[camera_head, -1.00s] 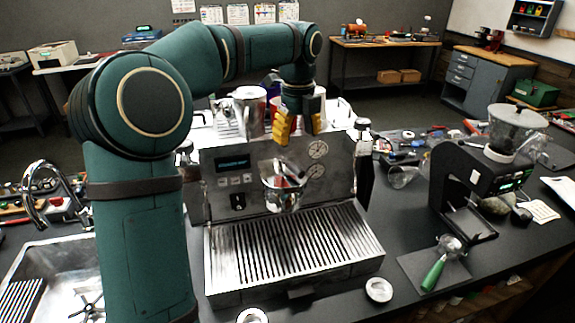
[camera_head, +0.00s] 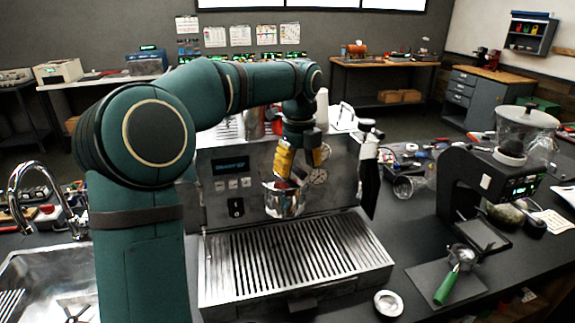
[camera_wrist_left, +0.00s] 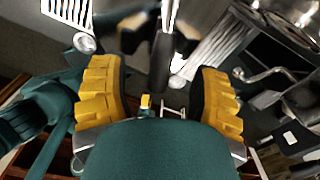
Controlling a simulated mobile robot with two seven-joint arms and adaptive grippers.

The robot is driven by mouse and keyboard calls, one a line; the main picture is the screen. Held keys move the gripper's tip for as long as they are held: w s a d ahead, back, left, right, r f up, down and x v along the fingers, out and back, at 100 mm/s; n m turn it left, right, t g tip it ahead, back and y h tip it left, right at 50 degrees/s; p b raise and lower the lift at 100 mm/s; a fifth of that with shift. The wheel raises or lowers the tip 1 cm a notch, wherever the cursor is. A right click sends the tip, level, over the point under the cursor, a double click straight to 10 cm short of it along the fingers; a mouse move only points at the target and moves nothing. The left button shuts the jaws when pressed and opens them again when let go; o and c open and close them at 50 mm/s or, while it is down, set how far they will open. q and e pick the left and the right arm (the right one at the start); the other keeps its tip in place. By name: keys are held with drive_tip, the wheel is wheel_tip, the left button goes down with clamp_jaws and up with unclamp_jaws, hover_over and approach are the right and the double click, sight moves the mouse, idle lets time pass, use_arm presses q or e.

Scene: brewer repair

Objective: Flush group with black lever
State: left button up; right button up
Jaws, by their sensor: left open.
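The espresso machine (camera_head: 225,180) stands on the counter, with its shiny group (camera_head: 285,200) on the front and a slatted drip tray (camera_head: 300,258) below. My left gripper (camera_head: 300,168) is open, its yellow fingers pointing down just above the group and hiding part of the front panel. In the left wrist view, a dark lever-like handle (camera_wrist_left: 160,62) lies between the two yellow fingers of my left gripper (camera_wrist_left: 158,92), with gaps on both sides. In the head view the gripper hides this lever. My right gripper is not in view.
A grinder (camera_head: 480,185) stands at the right. A green-handled portafilter (camera_head: 447,287) lies on a dark mat (camera_head: 425,280). A small round metal piece (camera_head: 388,303) sits near the drip tray. A sink with a tap (camera_head: 35,180) is at the left.

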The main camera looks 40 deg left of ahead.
use_arm(q)
drive_tip(key=c, duration=0.5)
drive_tip(key=shift+s+a+m, duration=0.4)
drive_tip(key=shift+s+m, duration=0.25)
drive_tip(key=shift+m, duration=0.45)
drive_tip(key=shift+s+a+m, duration=0.4)
drive_tip(key=shift+s+m, duration=0.25)
drive_tip(key=shift+m, duration=0.45)
drive_tip(key=shift+s+a+m, duration=0.5)
drive_tip(key=shift+a+m, duration=0.15)
drive_tip(key=shift+m, duration=0.5)
drive_tip(key=shift+s+a+m, duration=0.45)
drive_tip(key=shift+a+m, duration=0.15)
drive_tip(key=shift+m, duration=0.55)
drive_tip(key=shift+d, duration=0.1)
